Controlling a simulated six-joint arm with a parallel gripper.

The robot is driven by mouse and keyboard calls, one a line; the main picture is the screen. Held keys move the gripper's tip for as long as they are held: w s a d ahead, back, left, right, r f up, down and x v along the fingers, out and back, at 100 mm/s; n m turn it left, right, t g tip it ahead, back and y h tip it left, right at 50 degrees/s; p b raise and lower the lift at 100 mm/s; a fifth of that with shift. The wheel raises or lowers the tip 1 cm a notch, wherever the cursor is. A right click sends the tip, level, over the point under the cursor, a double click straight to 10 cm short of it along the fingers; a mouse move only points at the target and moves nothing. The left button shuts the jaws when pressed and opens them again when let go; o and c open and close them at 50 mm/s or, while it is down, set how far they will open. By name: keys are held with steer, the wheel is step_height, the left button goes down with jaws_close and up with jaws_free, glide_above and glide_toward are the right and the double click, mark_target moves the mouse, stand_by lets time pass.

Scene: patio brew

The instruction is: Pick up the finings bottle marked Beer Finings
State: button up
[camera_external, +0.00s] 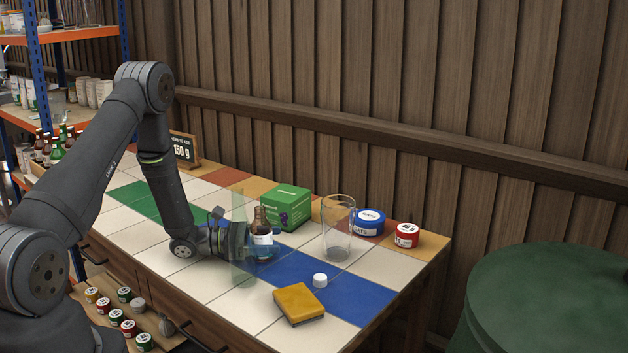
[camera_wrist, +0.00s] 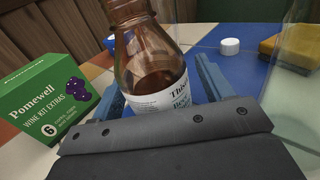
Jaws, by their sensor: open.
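The finings bottle (camera_external: 262,240) is brown glass with a white label and stands upright on the blue tiles. In the wrist view the bottle (camera_wrist: 150,65) fills the middle, and its label is partly hidden by my gripper's body; the readable part begins "Thi" with "Beer" below. My gripper (camera_external: 246,240) is low over the table, level with the bottle. In the wrist view my gripper (camera_wrist: 166,92) is open, with one blue finger on each side of the bottle. I cannot tell whether either finger touches the glass.
A green wine kit box (camera_external: 287,207) stands just behind the bottle. A clear panel (camera_external: 239,240) stands close by my gripper. A tall glass (camera_external: 338,230), white cap (camera_external: 319,280), yellow sponge (camera_external: 299,303), blue tin (camera_external: 370,222) and red tin (camera_external: 406,235) are to the right.

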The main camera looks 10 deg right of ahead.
steer(key=c, duration=1.2)
steer(key=shift+r, duration=0.15)
